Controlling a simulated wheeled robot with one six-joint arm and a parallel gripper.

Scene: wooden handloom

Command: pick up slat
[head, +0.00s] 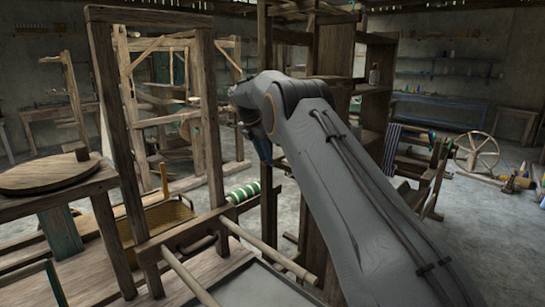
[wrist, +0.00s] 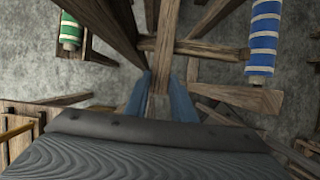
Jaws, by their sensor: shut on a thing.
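My gripper (wrist: 160,84) shows in the wrist view as two blue fingers closed on a narrow brown wooden slat (wrist: 162,66). The slat runs up the picture from between the fingers, with other wooden bars close to it. I cannot tell whether it touches them. In the head view my grey arm covers most of the gripper and the slat; only a little dark blue shows below the wrist.
A tall wooden loom frame (head: 207,110) stands left of my arm, with a round wooden seat (head: 48,174) beside it. A green-and-white spool (head: 244,192) sits near its crossbar. The wrist view shows a blue spool (wrist: 263,38). A spinning wheel (head: 477,152) stands right.

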